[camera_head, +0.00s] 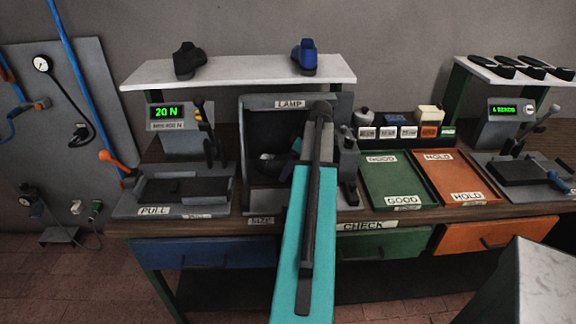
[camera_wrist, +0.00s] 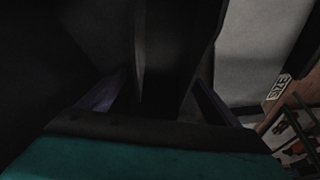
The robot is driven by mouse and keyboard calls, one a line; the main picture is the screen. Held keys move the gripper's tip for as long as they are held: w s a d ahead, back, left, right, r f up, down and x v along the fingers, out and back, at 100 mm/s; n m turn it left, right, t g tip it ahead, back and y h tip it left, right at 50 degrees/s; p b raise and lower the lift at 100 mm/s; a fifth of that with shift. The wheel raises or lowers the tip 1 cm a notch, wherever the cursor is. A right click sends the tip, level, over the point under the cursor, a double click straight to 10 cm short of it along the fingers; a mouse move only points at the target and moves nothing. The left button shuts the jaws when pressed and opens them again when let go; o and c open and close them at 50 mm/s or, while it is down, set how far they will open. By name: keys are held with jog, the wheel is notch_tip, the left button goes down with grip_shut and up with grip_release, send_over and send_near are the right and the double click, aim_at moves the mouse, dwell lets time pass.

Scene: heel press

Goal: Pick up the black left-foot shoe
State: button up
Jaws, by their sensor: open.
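A black shoe (camera_head: 188,60) stands upright on the left part of the white shelf (camera_head: 240,70); whether it is a left-foot shoe is too small to tell. A blue shoe (camera_head: 305,58) stands on the shelf's right part. My teal arm reaches up into the lamp booth (camera_head: 250,120), below the shelf. It hides most of my gripper in the head view. In the wrist view my gripper (camera_wrist: 160,98) is open, its two dark fingers apart. A large black shape (camera_wrist: 175,55) lies beyond and between them; it is too dark to tell what it is.
A press marked PULL (camera_head: 185,188) stands left of the booth. The green GOOD tray (camera_head: 398,180) and orange HOLD tray (camera_head: 455,175) lie empty to the right. A second display unit (camera_head: 495,125) and a shelf of dark soles (camera_head: 520,67) are further right.

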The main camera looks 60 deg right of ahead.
aim_at(288, 155)
jog(key=shift+c, duration=0.3)
jog(key=c, duration=1.5)
jog(key=shift+r, duration=0.1)
jog(key=shift+s+a+r+b, duration=0.1)
jog(key=shift+a+r+b, duration=0.05)
jog(key=shift+r+b, duration=0.25)
notch_tip(288, 155, up, 6)
jog(key=shift+f+b, duration=0.15)
jog(key=shift+b, duration=0.6)
jog(key=shift+s+a, duration=0.15)
jog(key=shift+a, duration=0.1)
jog(key=shift+s+a+b, duration=1.2)
jog(key=shift+s+a, duration=0.65)
jog(key=shift+a, duration=0.7)
jog(key=shift+s+a+b, duration=1.2)
jog(key=shift+s+a, duration=0.6)
jog(key=shift+a, duration=0.75)
jog(key=shift+s+a+b, duration=1.2)
jog(key=shift+s+a, duration=0.65)
jog(key=shift+a, duration=0.7)
